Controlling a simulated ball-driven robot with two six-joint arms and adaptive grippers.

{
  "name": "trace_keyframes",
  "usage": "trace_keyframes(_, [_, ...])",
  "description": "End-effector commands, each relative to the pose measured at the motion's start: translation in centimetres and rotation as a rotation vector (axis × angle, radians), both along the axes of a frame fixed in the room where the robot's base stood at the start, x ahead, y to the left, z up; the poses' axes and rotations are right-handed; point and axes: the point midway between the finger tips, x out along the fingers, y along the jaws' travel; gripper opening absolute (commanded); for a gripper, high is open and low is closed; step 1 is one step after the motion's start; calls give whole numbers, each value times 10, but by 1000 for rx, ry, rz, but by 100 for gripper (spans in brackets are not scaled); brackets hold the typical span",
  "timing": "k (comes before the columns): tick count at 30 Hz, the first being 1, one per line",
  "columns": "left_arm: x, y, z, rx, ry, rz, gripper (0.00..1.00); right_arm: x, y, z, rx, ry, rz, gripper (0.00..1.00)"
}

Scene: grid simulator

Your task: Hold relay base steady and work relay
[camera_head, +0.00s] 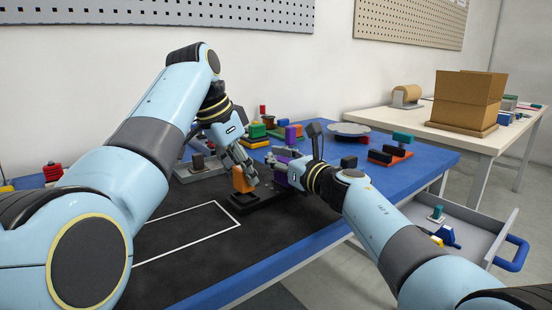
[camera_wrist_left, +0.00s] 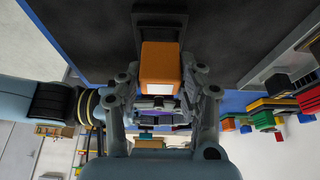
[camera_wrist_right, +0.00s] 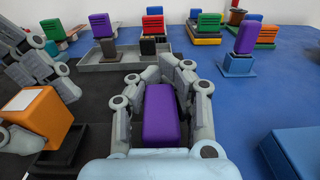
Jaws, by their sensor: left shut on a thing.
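An orange block (camera_head: 241,179) stands on a black base (camera_head: 262,199) on the dark mat. My left gripper (camera_head: 240,163) is shut on the orange block, with a finger on each side of it in the left wrist view (camera_wrist_left: 160,62). A purple block (camera_head: 281,168) is beside it, to the right. My right gripper (camera_head: 284,176) is shut on the purple block, which sits between its fingers in the right wrist view (camera_wrist_right: 160,115). The underside of the purple block is hidden, so I cannot tell whether it touches the base.
A grey tray (camera_head: 200,170) with upright parts stands behind on the left. Several coloured blocks and a grey disc (camera_head: 348,129) lie at the back of the blue table (camera_head: 425,160). An open drawer (camera_head: 465,225) juts out at right. The white-outlined mat area (camera_head: 185,235) is clear.

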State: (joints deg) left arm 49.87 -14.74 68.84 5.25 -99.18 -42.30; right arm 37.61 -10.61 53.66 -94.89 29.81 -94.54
Motion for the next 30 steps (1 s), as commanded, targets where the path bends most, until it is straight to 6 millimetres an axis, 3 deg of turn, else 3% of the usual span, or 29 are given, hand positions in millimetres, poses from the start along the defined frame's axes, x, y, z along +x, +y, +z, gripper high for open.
trace_keyframes(11, [0,0,3,0,-1,0,8,0,0,-1,0,1,0,0])
trace_keyframes(30, [0,0,45,0,-1,0,8,0,0,-1,0,1,0,0])
